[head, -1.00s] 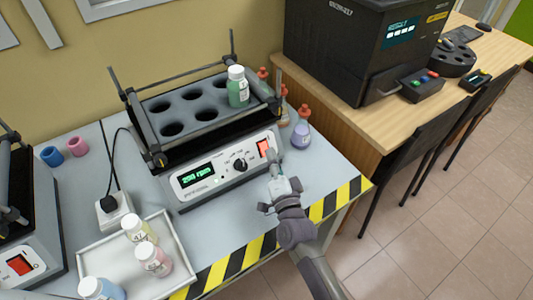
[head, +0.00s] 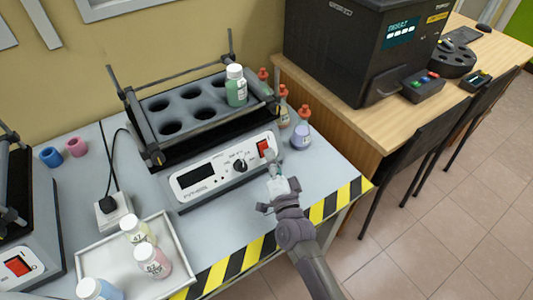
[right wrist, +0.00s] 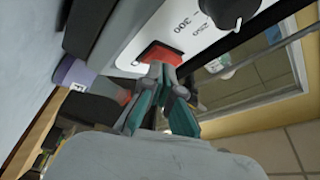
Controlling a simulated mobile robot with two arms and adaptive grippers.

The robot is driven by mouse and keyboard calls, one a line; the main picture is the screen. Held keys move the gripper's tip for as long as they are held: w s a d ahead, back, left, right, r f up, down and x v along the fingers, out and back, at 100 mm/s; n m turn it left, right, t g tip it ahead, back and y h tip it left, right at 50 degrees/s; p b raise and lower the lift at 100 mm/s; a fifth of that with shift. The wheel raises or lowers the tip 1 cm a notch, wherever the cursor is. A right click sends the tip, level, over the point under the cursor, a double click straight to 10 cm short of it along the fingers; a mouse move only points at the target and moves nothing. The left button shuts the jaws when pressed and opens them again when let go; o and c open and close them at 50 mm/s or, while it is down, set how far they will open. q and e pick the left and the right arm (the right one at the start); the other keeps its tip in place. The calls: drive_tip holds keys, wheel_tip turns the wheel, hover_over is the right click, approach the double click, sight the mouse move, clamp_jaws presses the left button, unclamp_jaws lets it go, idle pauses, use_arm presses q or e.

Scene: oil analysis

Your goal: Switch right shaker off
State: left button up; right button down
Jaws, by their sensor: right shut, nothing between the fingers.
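The right shaker (head: 222,172) stands on the grey bench, with a black rack on top. Its display (head: 196,175) is dark. Its red rocker switch (head: 264,148) is at the right end of the white front panel, right of the black knob (head: 239,165). My right gripper (head: 274,170) is shut and empty, just in front of and below the switch. In the right wrist view, the closed fingertips (right wrist: 163,72) point at the red switch (right wrist: 161,54) and cover its lower edge; contact cannot be told. My left gripper is not in view.
A green-filled bottle (head: 236,86) sits in the rack. A purple bottle (head: 301,134) and orange-capped flasks stand right of the shaker. A white tray (head: 185,262) with several bottles lies at front left. Another shaker (head: 30,255) is at far left.

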drive_tip(key=shift+r, duration=0.15)
drive_tip(key=shift+s+d+r+p, duration=0.3)
drive_tip(key=shift+s+d+p, duration=0.1)
drive_tip(key=shift+s+p, duration=0.25)
drive_tip(key=shift+w, duration=0.1)
drive_tip(key=s+d+r+p, duration=0.1)
drive_tip(key=p, duration=0.1)
drive_tip(key=s+d+r+p, duration=0.1)
drive_tip(key=s+r+p, duration=0.1)
drive_tip(key=shift+s+d, duration=0.15)
drive_tip(key=shift+d, duration=0.05)
drive_tip(key=shift+f, duration=0.1)
idle(0.4)
